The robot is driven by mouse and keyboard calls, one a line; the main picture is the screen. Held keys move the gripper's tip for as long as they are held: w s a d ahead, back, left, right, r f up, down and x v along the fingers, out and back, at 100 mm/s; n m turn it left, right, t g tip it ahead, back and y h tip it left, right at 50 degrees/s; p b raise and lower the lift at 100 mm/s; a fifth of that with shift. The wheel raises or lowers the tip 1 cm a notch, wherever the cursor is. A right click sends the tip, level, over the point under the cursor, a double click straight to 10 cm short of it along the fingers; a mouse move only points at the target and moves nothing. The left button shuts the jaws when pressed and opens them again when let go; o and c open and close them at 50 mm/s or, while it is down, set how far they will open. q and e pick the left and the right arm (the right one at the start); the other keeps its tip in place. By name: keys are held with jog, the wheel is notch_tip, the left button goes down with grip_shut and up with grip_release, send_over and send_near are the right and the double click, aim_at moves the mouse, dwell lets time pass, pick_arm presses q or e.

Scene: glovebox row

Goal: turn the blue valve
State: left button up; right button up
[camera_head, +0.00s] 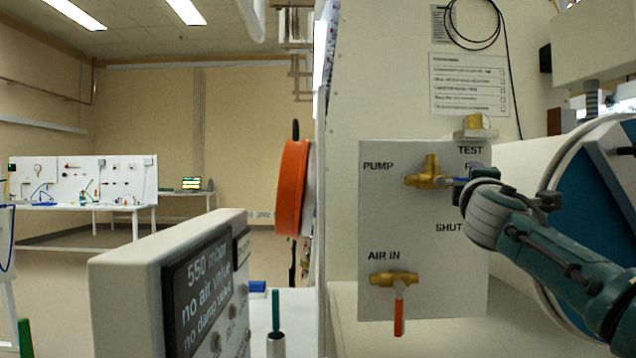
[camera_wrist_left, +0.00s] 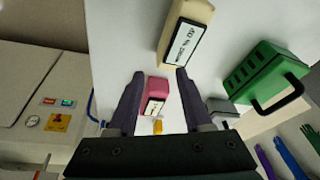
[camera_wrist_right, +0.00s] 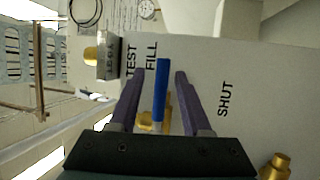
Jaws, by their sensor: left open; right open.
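The blue valve has a brass body (camera_head: 428,178) on the upper part of a pale panel (camera_head: 430,240), beside the PUMP label. Its blue handle (camera_wrist_right: 161,90) shows in the right wrist view near the FILL label. In the head view the handle (camera_head: 460,181) points right and is mostly hidden behind my right arm. My right gripper (camera_wrist_right: 160,74) is open, with one finger on each side of the handle; contact with it cannot be told. My left gripper (camera_wrist_left: 160,75) is open, with a pink object (camera_wrist_left: 154,96) showing between its fingers.
A second brass valve (camera_head: 394,279) with an orange handle (camera_head: 399,314) sits below, by AIR IN. In the left wrist view there are a green case (camera_wrist_left: 268,72) and a cream labelled box (camera_wrist_left: 186,32).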

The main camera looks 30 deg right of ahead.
jog(key=v, duration=1)
jog(key=shift+d, duration=0.1)
dwell(0.5)
